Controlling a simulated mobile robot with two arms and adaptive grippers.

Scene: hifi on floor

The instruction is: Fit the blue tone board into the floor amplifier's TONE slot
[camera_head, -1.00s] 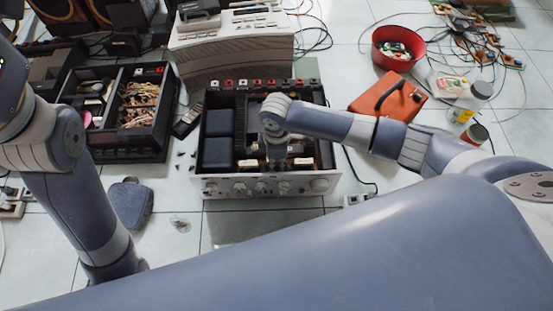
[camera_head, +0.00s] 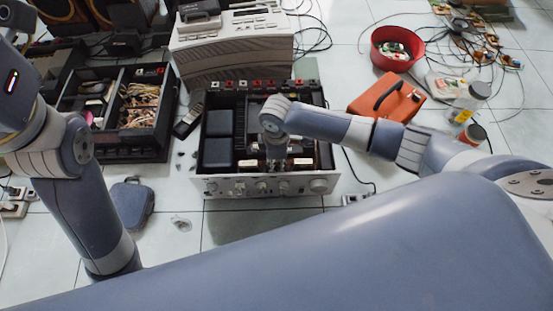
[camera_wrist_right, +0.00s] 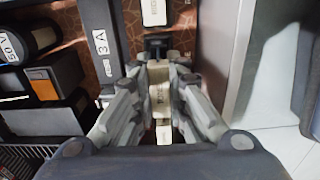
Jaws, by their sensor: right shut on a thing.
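The floor amplifier (camera_head: 225,190) is open-topped, with its silver front panel and knobs toward me. My right gripper (camera_head: 277,160) points down into its right half. In the right wrist view the right gripper (camera_wrist_right: 160,72) is shut on a pale labelled piece (camera_wrist_right: 161,104) between its fingers. I see no blue on that piece, and cannot tell from this angle whether it is the tone board. Other pale labels (camera_wrist_right: 154,12) lie in line with it on the brown circuit board (camera_wrist_right: 130,10). The slot under the held piece is hidden. My left gripper is out of view.
Dark blocks (camera_head: 217,152) fill the amplifier's left half. A parts box (camera_head: 125,155) stands to the left, a beige machine (camera_head: 232,55) behind, an orange case (camera_head: 388,97) and red bowl (camera_head: 398,48) to the right. The tiles in front are mostly clear.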

